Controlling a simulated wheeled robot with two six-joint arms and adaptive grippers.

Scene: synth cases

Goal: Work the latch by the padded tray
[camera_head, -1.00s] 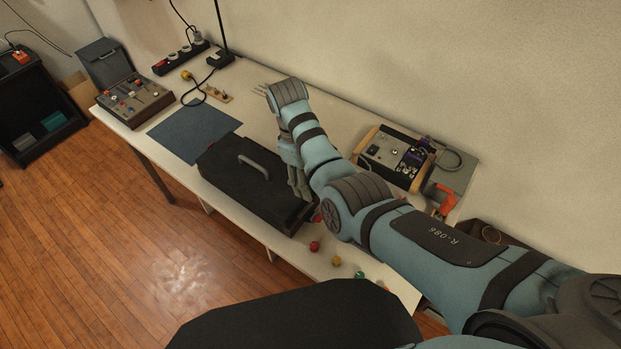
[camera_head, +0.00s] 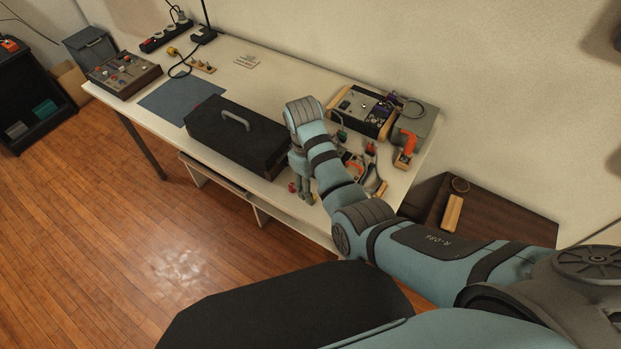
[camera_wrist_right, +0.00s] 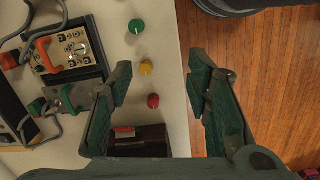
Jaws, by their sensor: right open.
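My right gripper (camera_head: 306,193) hangs by the table's front edge, just right of a black case (camera_head: 212,138) with a grey handle. My arm partly hides these fittings in the head view. I cannot tell which thing is the padded tray. My left gripper is not in view.
A wood-sided control box (camera_head: 361,108) and an orange-handled fitting (camera_head: 408,143) stand behind my arm. A blue mat (camera_head: 178,98) lies left of the case.

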